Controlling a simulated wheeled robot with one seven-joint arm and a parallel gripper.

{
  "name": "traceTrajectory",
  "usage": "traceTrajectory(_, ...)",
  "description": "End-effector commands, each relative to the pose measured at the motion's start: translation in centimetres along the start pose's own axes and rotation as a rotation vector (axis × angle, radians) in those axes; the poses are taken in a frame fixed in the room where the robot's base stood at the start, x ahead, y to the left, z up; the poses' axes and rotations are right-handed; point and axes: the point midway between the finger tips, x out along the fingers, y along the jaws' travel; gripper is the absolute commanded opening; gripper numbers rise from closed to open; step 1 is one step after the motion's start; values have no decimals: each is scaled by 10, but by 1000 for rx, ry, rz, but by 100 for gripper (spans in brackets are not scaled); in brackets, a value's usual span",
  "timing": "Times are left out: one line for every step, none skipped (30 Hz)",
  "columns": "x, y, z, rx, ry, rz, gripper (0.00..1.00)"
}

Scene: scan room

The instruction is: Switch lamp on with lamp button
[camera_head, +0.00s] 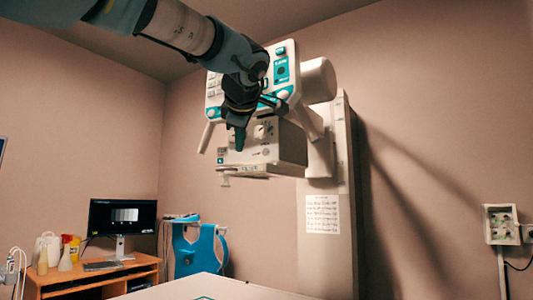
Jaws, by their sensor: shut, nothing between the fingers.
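The x-ray head with its control panel (281,70) and the boxy collimator (287,143) below it hang on a tall column in the middle. The collimator's front has a round knob (262,131) and a few small marks. I cannot tell for sure which of these is the lamp button, and no lamp light is visible. My gripper (239,146) comes down from the upper left in front of the head. Its fingers are shut and empty, with the tips pointing down in front of the collimator's left part. They cover part of its face; I cannot tell whether they touch it.
The white column (327,255) carries a printed sheet. Handles (206,137) stick out beside the collimator. A pale table edge (205,289) is at the bottom. A desk (90,279) with a monitor (122,217) and bottles stands left, beside blue hanging aprons (196,249). A wall box (501,224) is at right.

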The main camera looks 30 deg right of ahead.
Motion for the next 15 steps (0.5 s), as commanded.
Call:
traceTrajectory(1, 2, 1, 1, 0, -1, 0)
traceTrajectory(2, 4, 2, 2, 0, -2, 0)
traceTrajectory(4, 6, 3, 2, 0, -2, 0)
traceTrajectory(6, 8, 5, 1, 0, -2, 0)
traceTrajectory(8, 10, 6, 2, -1, -2, 0)
traceTrajectory(11, 13, 9, 3, -1, -3, 0)
traceTrajectory(14, 15, 11, 3, -1, -3, 0)
traceTrajectory(17, 17, 13, 3, -1, -3, 0)
traceTrajectory(21, 20, 16, 4, 0, -3, 0)
traceTrajectory(24, 23, 18, 4, 0, -3, 0)
traceTrajectory(27, 26, 20, 4, 0, -3, 0)
traceTrajectory(31, 28, 23, 3, 0, -3, 0)
traceTrajectory(34, 30, 25, 3, 0, -4, 0)
traceTrajectory(36, 32, 27, 3, 0, -3, 0)
traceTrajectory(40, 34, 30, 3, 0, -3, 0)
